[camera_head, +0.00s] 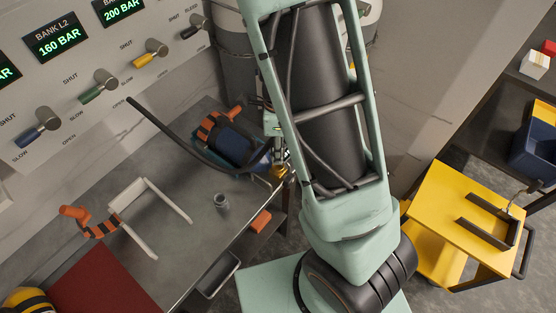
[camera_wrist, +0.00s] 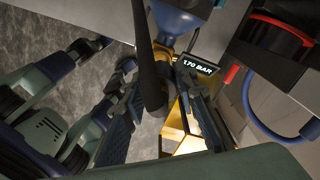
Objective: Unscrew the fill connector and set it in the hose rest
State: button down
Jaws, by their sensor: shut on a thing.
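My gripper (camera_head: 277,158) is at the bench's right edge, beside the neck of a blue cylinder (camera_head: 238,145) lying on its side. In the wrist view my gripper (camera_wrist: 157,98) is shut around the end of the black hose (camera_wrist: 149,45), where the fill connector sits; the connector itself is mostly hidden. Brass fittings (camera_wrist: 168,56) show right beside it at the cylinder's neck (camera_wrist: 177,20). I cannot tell whether connector and valve are still joined. A small grey upright cup (camera_head: 221,202), possibly the hose rest, stands on the bench.
The panel (camera_head: 75,75) with several valve handles stands behind. A yellow cart (camera_head: 455,215) is at right. A small display reads 170 BAR (camera_wrist: 197,67).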

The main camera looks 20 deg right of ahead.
jog(key=shift+r, duration=0.1)
jog(key=shift+r, duration=1.65)
jog(key=shift+a, duration=0.1)
jog(key=s+a+f, duration=0.1)
jog(key=a+f, duration=0.2)
jog(key=a, duration=0.6)
jog(key=s+a+f+m, duration=0.1)
jog(key=s+a+f, duration=0.1)
jog(key=a, duration=0.7)
jog(key=shift+s+a+f, duration=0.15)
jog(key=shift+a+f, duration=0.1)
jog(key=shift+f, duration=0.15)
jog(key=shift+f+b, duration=0.65)
jog(key=shift+f, duration=0.4)
